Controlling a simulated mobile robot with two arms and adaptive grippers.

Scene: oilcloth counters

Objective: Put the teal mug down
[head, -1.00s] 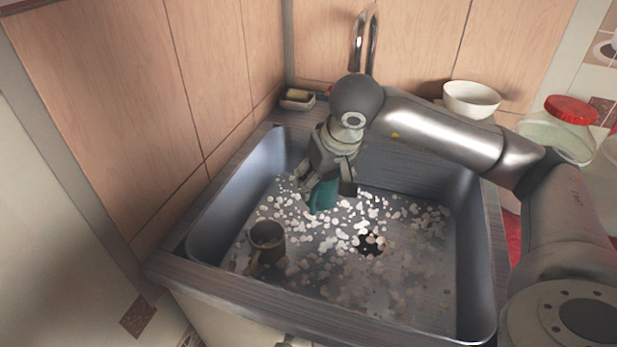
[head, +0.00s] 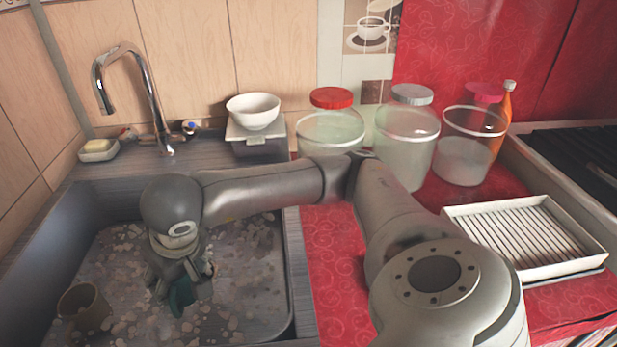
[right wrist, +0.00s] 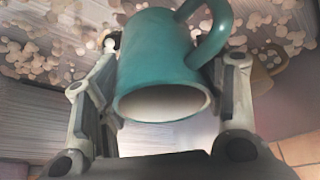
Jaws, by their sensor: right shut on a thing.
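The teal mug (head: 181,296) is in my right gripper (head: 178,283), over the sink in the head view. Most of it is hidden there behind the fingers. In the right wrist view the teal mug (right wrist: 160,62) sits between the two fingers of the right gripper (right wrist: 165,75), tilted, with its pale open mouth towards the camera and its handle at the upper right. The gripper is shut on it. I cannot tell whether the mug touches the sink floor. My left gripper is not in view.
A brown mug (head: 83,306) stands in the foamy sink (head: 292,262) at left. A tap (head: 150,90) rises behind. A white bowl (head: 253,110) rests on a scale-like stand. Lidded jars (head: 405,140) and a ribbed white tray (head: 525,240) stand on the red counter; its front strip is bare.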

